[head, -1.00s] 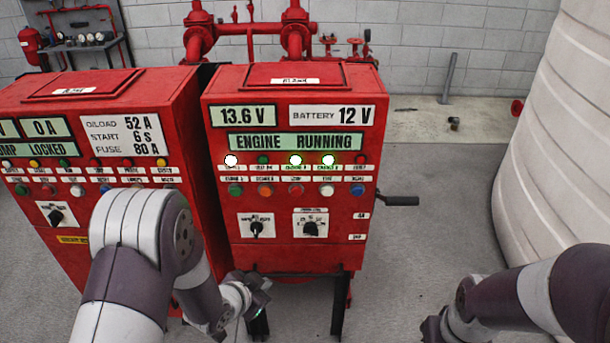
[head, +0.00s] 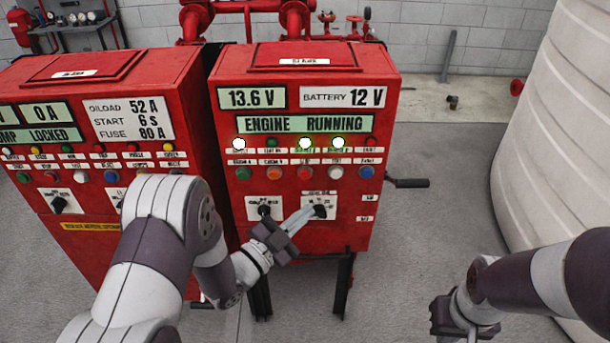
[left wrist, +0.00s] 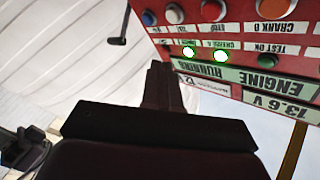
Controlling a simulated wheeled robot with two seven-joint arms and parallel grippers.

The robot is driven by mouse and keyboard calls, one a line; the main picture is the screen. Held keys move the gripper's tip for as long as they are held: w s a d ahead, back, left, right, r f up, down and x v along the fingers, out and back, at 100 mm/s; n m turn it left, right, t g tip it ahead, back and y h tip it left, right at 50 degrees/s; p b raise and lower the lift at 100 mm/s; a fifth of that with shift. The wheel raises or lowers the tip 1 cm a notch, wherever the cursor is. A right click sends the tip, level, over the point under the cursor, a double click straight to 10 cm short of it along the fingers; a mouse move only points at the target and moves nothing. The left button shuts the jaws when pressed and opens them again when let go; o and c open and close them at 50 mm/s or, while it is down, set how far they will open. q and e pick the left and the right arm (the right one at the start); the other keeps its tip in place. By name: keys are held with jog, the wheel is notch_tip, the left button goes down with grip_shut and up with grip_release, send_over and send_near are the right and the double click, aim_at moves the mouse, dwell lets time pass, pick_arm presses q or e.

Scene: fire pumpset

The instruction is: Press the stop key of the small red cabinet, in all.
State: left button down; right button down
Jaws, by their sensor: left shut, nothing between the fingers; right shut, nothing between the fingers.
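The small red cabinet (head: 305,235) stands in the middle of the head view, its display (head: 306,124) reading ENGINE RUNNING. Its red stop key (head: 304,173) is in the button row, between an orange and a white key. In the left wrist view the cabinet face is upside down and the red stop key (left wrist: 213,10) is at the top edge, with its STOP label by it. My left gripper (head: 300,219) is shut and empty, before the lower panel, below the stop key and overlapping the right rotary switch. Contact cannot be told. My right gripper (head: 445,316) is shut at lower right, away from the cabinet.
A wider red cabinet (head: 135,70) stands close on the left. A dark handle (head: 408,183) sticks out of the small cabinet's right side. A large white tank (head: 555,130) is at the right. Three lamps on the small cabinet are lit. Floor between cabinet and tank is clear.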

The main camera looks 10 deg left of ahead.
aim_at(305, 174)
pick_arm(q)
jog(key=w+a+b, duration=0.1)
jog(key=w+b, duration=0.1)
jog(key=w, duration=0.6)
jog(key=shift+a, duration=0.3)
dwell(1.6)
jog(key=shift+w+b, duration=0.3)
jog(key=shift+w, duration=0.15)
jog(key=shift+w+a+b, duration=0.15)
jog(key=shift+w+b, duration=0.15)
jog(key=shift+w, duration=0.1)
dwell(0.5)
jog(key=shift+s, duration=0.85)
